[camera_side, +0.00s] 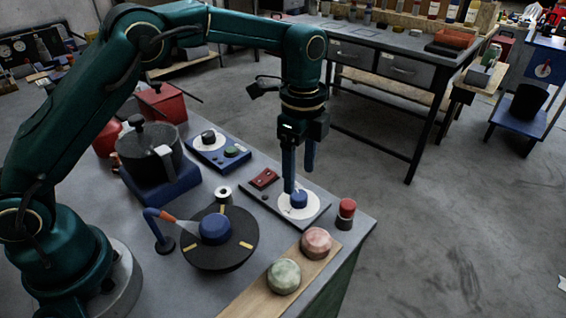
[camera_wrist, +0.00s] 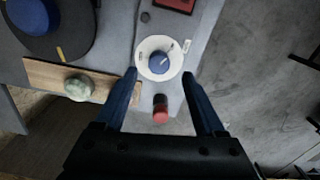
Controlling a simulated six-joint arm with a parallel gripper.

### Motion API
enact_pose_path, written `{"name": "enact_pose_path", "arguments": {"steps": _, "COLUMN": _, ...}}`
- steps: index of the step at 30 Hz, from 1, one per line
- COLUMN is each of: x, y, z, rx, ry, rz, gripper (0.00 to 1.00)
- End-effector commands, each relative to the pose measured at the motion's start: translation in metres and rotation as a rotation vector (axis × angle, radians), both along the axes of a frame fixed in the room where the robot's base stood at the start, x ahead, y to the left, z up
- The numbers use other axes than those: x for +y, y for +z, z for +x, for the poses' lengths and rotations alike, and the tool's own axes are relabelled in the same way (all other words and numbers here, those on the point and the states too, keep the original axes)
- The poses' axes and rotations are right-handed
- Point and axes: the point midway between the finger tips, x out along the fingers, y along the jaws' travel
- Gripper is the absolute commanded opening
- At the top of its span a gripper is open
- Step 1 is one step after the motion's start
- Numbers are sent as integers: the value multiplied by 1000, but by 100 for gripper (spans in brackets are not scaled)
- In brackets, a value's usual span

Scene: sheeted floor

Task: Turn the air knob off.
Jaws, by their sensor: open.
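A round blue knob (camera_side: 299,199) sits on a white dial (camera_side: 285,209) on a flat grey panel (camera_side: 312,220). In the wrist view the blue knob (camera_wrist: 159,63) has a pale pointer line aimed up and right, toward a small label on the dial (camera_wrist: 146,46); I cannot read the label. My gripper (camera_side: 299,180) points down over the dial, open and empty. In the wrist view its two fingers (camera_wrist: 159,76) lie on either side of the knob, apart from it. I cannot tell their exact height above the panel. A second dial with a black knob (camera_side: 208,136) is on a blue panel (camera_side: 203,153).
A red block (camera_side: 264,178) sits on the grey panel. A red-topped black cylinder (camera_side: 346,211) stands to its right.

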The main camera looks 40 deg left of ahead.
Motion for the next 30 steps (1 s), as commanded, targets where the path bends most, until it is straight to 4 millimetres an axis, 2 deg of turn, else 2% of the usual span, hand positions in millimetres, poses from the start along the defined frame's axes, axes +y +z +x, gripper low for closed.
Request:
{"name": "enact_pose_path", "arguments": {"steps": 12, "x": -1, "y": -47, "z": -2, "rx": 7, "ry": -1, "rz": 2, "gripper": 72}}
{"name": "enact_pose_path", "arguments": {"steps": 22, "x": -1, "y": -52, "z": -1, "rx": 4, "ry": -1, "rz": 1, "gripper": 72}}
{"name": "enact_pose_path", "arguments": {"steps": 23, "x": -1, "y": -52, "z": -1, "rx": 4, "ry": -1, "rz": 1, "gripper": 68}}
{"name": "enact_pose_path", "arguments": {"steps": 24, "x": -1, "y": -52, "z": -1, "rx": 4, "ry": -1, "rz": 1, "gripper": 52}}
{"name": "enact_pose_path", "arguments": {"steps": 28, "x": -1, "y": -52, "z": -1, "rx": 4, "ry": -1, "rz": 1, "gripper": 3}}
{"name": "enact_pose_path", "arguments": {"steps": 30, "x": -1, "y": -52, "z": -1, "rx": 4, "ry": -1, "rz": 1, "gripper": 0}}
